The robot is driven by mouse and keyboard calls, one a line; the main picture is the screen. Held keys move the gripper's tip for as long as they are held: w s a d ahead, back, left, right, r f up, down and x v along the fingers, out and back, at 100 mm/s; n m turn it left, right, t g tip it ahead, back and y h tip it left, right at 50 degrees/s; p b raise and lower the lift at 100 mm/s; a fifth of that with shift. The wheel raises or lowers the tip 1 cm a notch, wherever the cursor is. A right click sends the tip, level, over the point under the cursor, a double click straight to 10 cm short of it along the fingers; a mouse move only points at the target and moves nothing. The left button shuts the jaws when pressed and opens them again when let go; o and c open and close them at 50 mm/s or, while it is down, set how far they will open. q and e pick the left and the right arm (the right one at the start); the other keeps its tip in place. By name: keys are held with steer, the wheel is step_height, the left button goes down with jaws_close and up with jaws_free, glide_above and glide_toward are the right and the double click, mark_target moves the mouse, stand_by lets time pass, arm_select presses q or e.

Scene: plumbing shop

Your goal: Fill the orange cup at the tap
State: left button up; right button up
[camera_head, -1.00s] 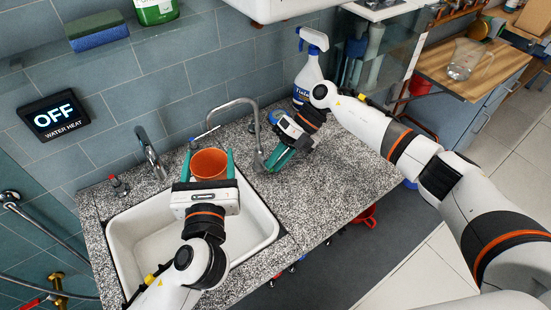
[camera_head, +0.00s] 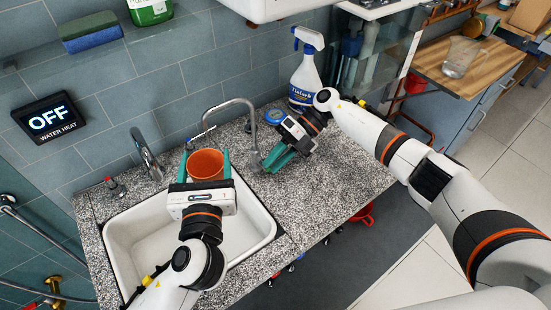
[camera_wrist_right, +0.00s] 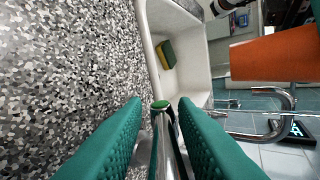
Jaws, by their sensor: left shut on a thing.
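The orange cup (camera_head: 206,164) is held between the green fingers of my left gripper (camera_head: 204,165), which is shut on it above the back of the white sink. The cup also shows at the upper right of the right wrist view (camera_wrist_right: 275,57). The curved chrome tap (camera_head: 252,118) stands on the counter right of the sink, and its arch reaches left toward the cup. My right gripper (camera_head: 272,160) is low beside the tap's base. In its wrist view the fingers are apart, with a chrome post (camera_wrist_right: 166,140) with a green top between them. I see no water stream.
The white sink (camera_head: 150,240) holds a yellow and green sponge (camera_wrist_right: 166,55). Another chrome tap (camera_head: 147,155) stands behind it. A spray bottle (camera_head: 305,80) stands at the back of the speckled counter (camera_head: 335,185). A wall panel (camera_head: 52,117) reads "OFF, WATER HEAT".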

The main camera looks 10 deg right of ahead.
steer(key=shift+o, duration=0.4)
steer(key=shift+d+r, duration=0.1)
steer(key=shift+w+d+r, duration=0.15)
steer(key=shift+d, duration=0.05)
steer(key=v, duration=1.1)
steer(key=shift+d, duration=0.1)
arm_select(q)
steer(key=w, duration=0.7)
steer(key=shift+w+d, duration=0.25)
steer(key=shift+d, duration=0.05)
arm_select(e)
steer(key=shift+r, duration=0.1)
stand_by(2.2)
